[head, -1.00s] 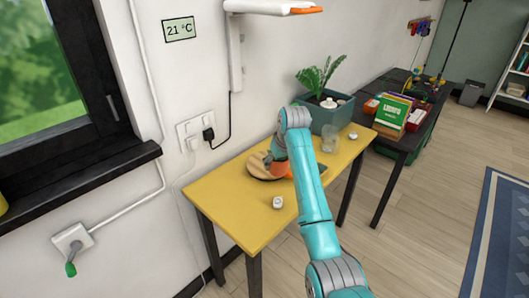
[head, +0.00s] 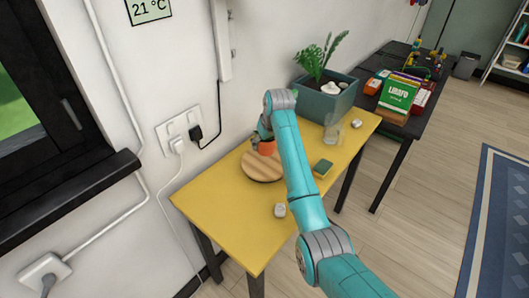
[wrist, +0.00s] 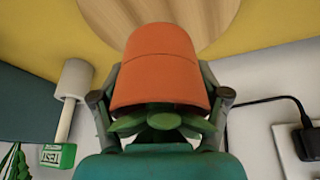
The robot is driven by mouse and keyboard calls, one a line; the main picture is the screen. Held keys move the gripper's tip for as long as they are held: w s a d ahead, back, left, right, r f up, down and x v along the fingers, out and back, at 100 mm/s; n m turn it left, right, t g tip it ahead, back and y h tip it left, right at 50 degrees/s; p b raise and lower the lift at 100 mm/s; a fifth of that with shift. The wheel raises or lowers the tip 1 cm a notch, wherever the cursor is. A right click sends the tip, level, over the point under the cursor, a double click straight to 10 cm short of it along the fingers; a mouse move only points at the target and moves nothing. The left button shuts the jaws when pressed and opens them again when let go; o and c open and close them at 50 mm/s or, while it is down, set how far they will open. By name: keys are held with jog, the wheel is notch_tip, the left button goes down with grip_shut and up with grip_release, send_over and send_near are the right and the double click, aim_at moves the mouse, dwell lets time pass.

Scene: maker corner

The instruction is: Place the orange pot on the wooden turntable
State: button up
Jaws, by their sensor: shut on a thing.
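The orange pot (head: 266,147) is in my gripper (head: 262,136), over the far part of the round wooden turntable (head: 263,170) on the yellow table. In the wrist view the pot (wrist: 158,65) sits between the two fingers of my gripper (wrist: 162,97), one on each side. Green leaves (wrist: 160,122) show at its rim, close to the gripper. The turntable (wrist: 205,15) shows past the pot's base. I cannot tell whether the base touches the turntable. My arm hides part of the table's middle.
On the yellow table (head: 225,205) are a green sponge-like block (head: 323,168), a small white item (head: 280,210), a clear glass (head: 332,132) and a grey-green planter (head: 326,98). A wall socket with a black plug (head: 196,132) is behind the turntable. The table's near left is clear.

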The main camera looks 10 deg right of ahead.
aim_at(265, 159)
jog(key=shift+f, duration=2.35)
jog(key=o, duration=1.4)
jog(key=shift+f, duration=0.15)
jog(key=shift+o, duration=0.2)
jog(key=v, duration=1.2)
jog(key=shift+s, duration=0.2)
